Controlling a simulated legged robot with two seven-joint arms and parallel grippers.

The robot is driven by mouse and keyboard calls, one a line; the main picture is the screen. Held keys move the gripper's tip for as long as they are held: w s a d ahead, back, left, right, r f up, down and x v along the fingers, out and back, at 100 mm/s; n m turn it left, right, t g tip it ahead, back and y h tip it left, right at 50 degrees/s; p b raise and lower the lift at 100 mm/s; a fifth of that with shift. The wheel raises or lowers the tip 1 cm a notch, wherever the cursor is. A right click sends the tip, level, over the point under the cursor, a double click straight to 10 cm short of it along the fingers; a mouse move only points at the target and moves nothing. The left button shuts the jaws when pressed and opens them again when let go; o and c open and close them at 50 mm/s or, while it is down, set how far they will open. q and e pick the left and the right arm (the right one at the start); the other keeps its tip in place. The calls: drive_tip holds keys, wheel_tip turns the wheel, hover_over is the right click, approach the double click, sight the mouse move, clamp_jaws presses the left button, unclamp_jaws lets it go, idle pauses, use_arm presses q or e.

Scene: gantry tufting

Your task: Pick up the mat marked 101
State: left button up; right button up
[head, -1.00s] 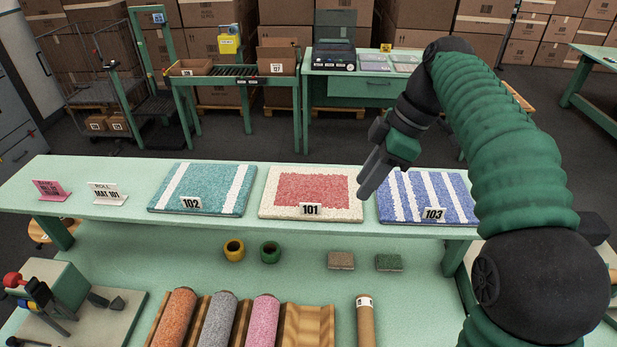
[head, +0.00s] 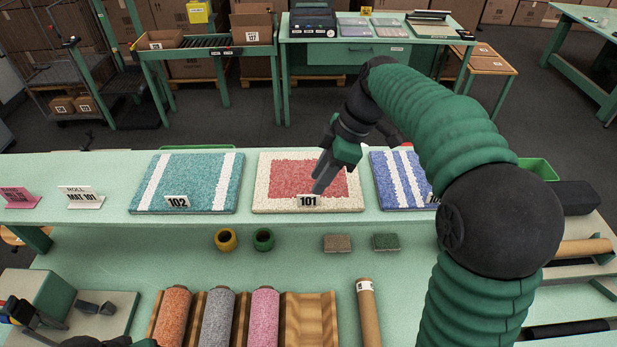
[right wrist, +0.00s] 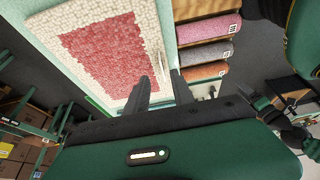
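The mat marked 101 (head: 275,180) has a red centre and a cream border. It lies flat on the raised green shelf, between mats 102 and 103, with its tag at the front edge. My right gripper (head: 319,186) points down at the front right part of this mat and hides some of it.
Teal mat 102 (head: 214,183) lies left, and blue striped mat 103 (head: 393,180) right, partly behind my right arm. A sign reading MAT 101 (head: 83,195) stands at the left.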

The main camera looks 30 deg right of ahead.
sight(304, 204)
drive_tip(key=p+x, duration=0.2)
drive_tip(key=x, duration=0.2)
drive_tip(key=shift+a, duration=0.3)
drive_tip(key=shift+s+a+f, duration=0.15)
drive_tip(key=shift+f, duration=0.2)
drive_tip(key=shift+s+f, duration=0.1)
drive_tip(key=shift+s, duration=0.05)
drive_tip(key=shift+w+d+f, duration=0.15)
drive_tip(key=shift+w+d, duration=0.05)
drive_tip(key=shift+w, duration=0.15)
clamp_jaws()
drive_tip(key=shift+s, duration=0.2)
drive_tip(key=shift+w, duration=0.1)
